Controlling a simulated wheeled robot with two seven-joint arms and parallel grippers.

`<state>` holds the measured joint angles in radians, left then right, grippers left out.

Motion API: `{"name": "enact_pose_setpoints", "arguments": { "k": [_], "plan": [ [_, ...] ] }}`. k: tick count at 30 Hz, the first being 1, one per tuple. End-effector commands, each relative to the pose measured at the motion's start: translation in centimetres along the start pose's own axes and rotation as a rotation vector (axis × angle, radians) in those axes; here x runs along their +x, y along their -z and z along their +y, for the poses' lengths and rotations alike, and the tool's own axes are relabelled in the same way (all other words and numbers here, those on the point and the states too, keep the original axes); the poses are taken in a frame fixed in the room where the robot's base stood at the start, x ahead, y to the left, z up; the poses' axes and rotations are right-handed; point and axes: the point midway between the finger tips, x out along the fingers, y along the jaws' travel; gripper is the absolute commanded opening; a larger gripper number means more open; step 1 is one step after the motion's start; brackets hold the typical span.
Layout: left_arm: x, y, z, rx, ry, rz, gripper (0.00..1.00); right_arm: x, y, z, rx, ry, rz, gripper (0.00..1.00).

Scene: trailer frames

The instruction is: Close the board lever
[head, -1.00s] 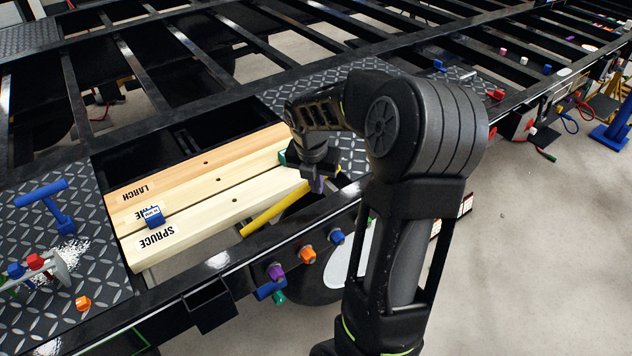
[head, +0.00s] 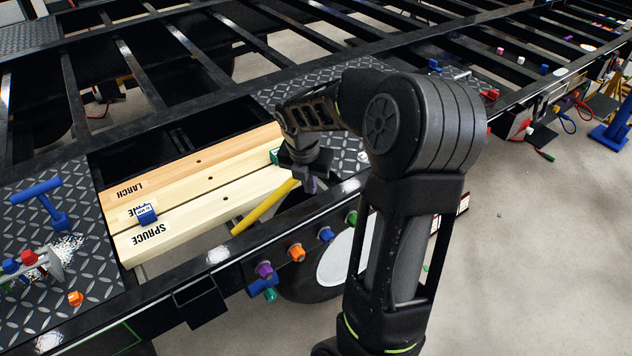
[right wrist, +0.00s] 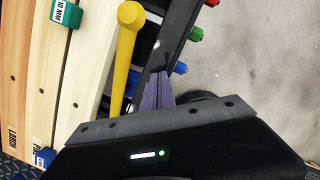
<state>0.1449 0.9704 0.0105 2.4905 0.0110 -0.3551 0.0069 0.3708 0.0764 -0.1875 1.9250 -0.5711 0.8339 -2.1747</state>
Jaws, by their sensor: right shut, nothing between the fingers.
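The board lever is a yellow bar (head: 262,208) slanting beside the front edge of the wooden boards in the head view. In the right wrist view its yellow handle (right wrist: 124,60) has a rounded end. My right gripper (head: 311,185) is at the lever's upper right end, partly hidden by my wrist. In the right wrist view its purple fingers (right wrist: 160,88) are shut and empty, just right of the lever; I cannot tell whether they touch it. The spruce board (head: 190,222) lies nearest the lever, with the larch board (head: 215,157) farthest back. My left gripper is out of view.
A black frame rail (head: 225,255) runs in front of the boards, with coloured knobs (head: 296,252) on its outer side. A green block (right wrist: 66,12) and a blue block (head: 146,213) sit on the boards. Open floor (head: 540,260) lies to the right.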

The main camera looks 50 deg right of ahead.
Motion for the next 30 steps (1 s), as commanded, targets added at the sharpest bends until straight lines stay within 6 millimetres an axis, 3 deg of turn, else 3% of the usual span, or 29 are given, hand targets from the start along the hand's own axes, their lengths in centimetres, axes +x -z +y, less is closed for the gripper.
{"name": "enact_pose_setpoints", "arguments": {
  "k": [16, 21, 30],
  "plan": [
    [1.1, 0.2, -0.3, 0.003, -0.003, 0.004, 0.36, -8.7, -0.5, -1.2, 0.0, -0.002, -0.001, 0.0],
    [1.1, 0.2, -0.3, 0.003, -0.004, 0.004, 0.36, -9.8, -0.6, -1.4, -0.001, -0.001, 0.0, 0.0],
    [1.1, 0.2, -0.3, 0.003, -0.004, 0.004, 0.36, -9.9, -0.6, -1.5, -0.001, 0.0, 0.001, 0.0]
  ]
}}
